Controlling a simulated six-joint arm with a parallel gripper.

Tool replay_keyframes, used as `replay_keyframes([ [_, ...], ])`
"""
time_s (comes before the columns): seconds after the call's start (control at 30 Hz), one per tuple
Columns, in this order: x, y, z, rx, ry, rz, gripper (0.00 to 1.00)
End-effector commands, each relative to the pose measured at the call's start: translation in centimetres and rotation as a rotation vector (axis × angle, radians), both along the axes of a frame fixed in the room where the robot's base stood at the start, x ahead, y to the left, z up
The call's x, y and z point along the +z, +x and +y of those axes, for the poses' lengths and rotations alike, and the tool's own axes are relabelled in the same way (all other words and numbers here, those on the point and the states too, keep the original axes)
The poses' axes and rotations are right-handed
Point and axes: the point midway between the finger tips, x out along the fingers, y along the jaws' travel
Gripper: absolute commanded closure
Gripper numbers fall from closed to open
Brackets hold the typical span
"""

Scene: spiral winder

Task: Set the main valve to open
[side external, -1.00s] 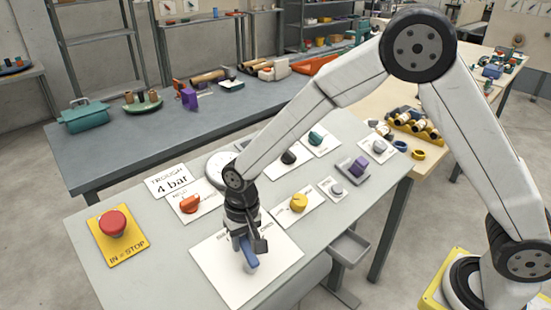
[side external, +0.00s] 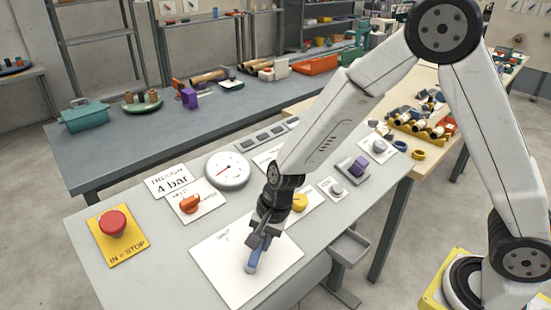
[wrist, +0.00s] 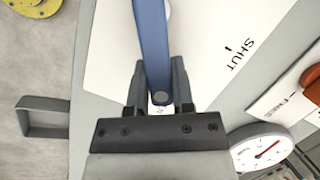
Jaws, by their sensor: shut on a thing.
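The main valve is a blue lever (side external: 252,262) on a large white plate (side external: 225,285) near the front of the grey panel. My gripper (side external: 266,238) is shut on the lever's far end, above the plate. In the wrist view the lever (wrist: 152,40) runs up between my fingers (wrist: 158,95), with its round end between them. The printed word SHUT (wrist: 235,53) and a tick mark lie to the right of the lever there. An open mark is not visible; part of the plate is hidden by the lever and gripper.
A red stop button (side external: 115,223) on a yellow plate is at left. An orange knob (side external: 190,203), a round gauge (side external: 227,169) and a yellow knob (side external: 299,203) stand around the plate. A grey tray (side external: 350,246) juts from the panel's right edge.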

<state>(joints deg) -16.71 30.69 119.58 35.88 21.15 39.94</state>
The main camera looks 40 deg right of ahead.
Motion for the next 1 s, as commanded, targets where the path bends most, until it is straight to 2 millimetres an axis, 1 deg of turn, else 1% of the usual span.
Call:
replay_keyframes([
  [0.23,0.07,-0.08,-0.09,-0.043,0.015,-0.004,1.0],
  [0.57,0.03,-0.13,-0.11,-0.047,0.016,-0.001,1.0],
  [0.6,0.03,-0.13,-0.11,-0.047,0.016,-0.001,0.67],
  [0.67,0.03,-0.14,-0.12,-0.047,0.016,-0.001,0.48],
  [0.7,0.02,-0.15,-0.12,-0.047,0.016,-0.001,0.36],
  [1.0,-0.02,-0.18,-0.11,-0.043,0.015,-0.001,0.35],
])
